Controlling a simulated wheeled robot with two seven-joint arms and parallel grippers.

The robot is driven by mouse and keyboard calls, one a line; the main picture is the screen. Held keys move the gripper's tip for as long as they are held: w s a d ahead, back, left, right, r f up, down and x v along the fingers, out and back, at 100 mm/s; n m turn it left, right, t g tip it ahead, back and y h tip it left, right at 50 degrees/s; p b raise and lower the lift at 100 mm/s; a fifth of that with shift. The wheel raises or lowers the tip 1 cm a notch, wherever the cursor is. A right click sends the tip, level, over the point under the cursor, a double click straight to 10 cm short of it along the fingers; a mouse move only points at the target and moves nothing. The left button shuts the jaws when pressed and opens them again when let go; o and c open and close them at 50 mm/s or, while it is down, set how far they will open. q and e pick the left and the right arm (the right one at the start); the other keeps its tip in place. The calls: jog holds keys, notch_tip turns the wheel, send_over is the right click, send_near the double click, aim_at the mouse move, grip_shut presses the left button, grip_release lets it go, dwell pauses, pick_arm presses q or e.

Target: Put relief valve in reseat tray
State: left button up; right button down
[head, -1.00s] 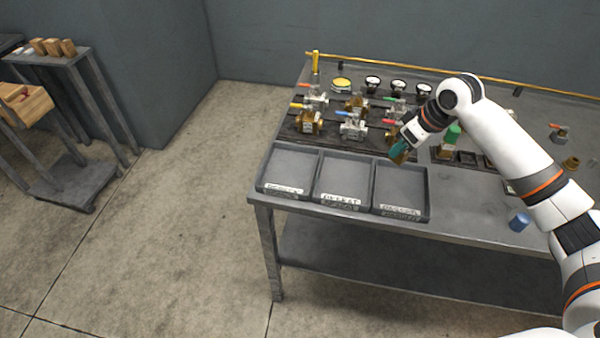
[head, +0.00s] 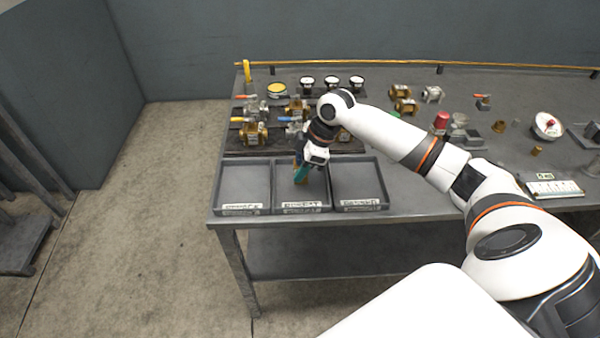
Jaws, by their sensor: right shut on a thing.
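My right gripper (head: 302,172) is over the middle tray, pointing down with teal fingers. It is shut on a small brass-coloured piece, seemingly the relief valve (head: 299,182), mostly hidden by the fingers. I cannot tell whether the piece touches the tray floor. The middle tray (head: 316,205) has a small blurred label that seems to read RESEAT. My left gripper is not in view.
Empty grey trays stand on the left (head: 243,185) and right (head: 358,180) of the middle one. Valves with coloured handles (head: 254,132) stand behind the trays, with gauges (head: 332,82) farther back. A red-capped part (head: 441,120) stands beyond my arm.

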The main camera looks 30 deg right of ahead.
jog(key=shift+f, duration=1.25)
jog(key=c, duration=1)
grip_release()
jog(key=shift+f, duration=0.15)
jog(key=b+v, duration=0.1)
jog(key=v, duration=1.1)
jog(key=shift+a, duration=0.1)
